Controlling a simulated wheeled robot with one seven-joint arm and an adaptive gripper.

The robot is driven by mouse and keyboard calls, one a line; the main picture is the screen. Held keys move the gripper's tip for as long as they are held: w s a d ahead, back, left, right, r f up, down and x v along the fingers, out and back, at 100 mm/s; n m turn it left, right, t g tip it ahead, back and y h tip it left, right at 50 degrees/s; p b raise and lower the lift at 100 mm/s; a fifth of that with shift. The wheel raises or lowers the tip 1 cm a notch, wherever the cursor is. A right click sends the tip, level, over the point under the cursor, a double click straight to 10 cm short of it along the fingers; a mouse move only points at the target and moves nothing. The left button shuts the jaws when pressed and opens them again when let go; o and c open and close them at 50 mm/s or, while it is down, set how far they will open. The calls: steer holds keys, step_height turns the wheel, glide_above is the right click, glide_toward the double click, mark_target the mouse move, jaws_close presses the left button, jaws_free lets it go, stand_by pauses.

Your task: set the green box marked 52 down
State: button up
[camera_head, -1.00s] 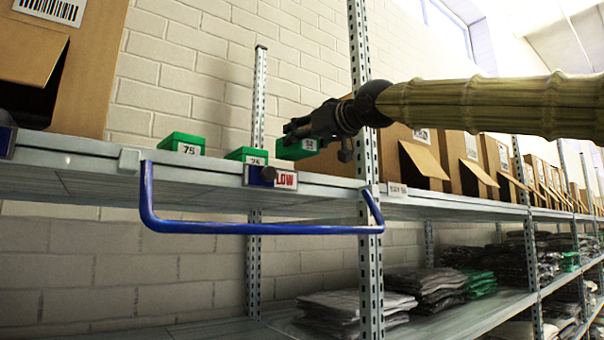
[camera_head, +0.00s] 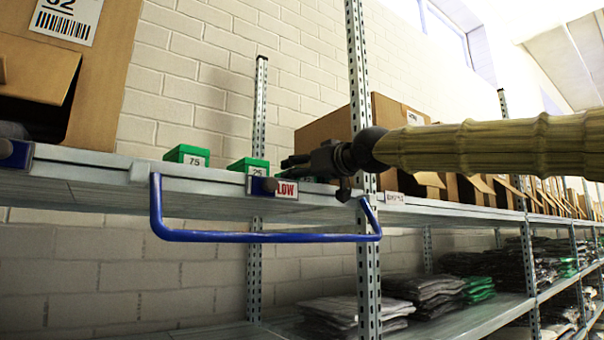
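The green box marked 52 (camera_head: 308,179) shows only as a thin green strip under my gripper, just above the red LOW sign at the shelf's front edge. Its label and most of its body are hidden, so its contact with the shelf is not visible. My gripper (camera_head: 294,162) is low over the upper shelf, its dark fingers pointing left and just above the green strip. Whether the fingers still grip the box is not clear. The upper shelf (camera_head: 215,192) is grey metal.
Green boxes marked 75 (camera_head: 187,155) and 25 (camera_head: 249,164) stand to the left. A blue rail (camera_head: 265,237) juts out below the shelf edge. A perforated upright (camera_head: 357,60) stands beside my wrist. Cardboard bins (camera_head: 325,130) are behind and right; folded garments (camera_head: 420,290) lie below.

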steer(key=shift+s+r, duration=0.15)
steer(key=shift+s, duration=0.05)
steer(key=shift+a, duration=0.15)
steer(key=b+v, duration=0.4)
steer(key=v, duration=0.8)
stand_by(1.0)
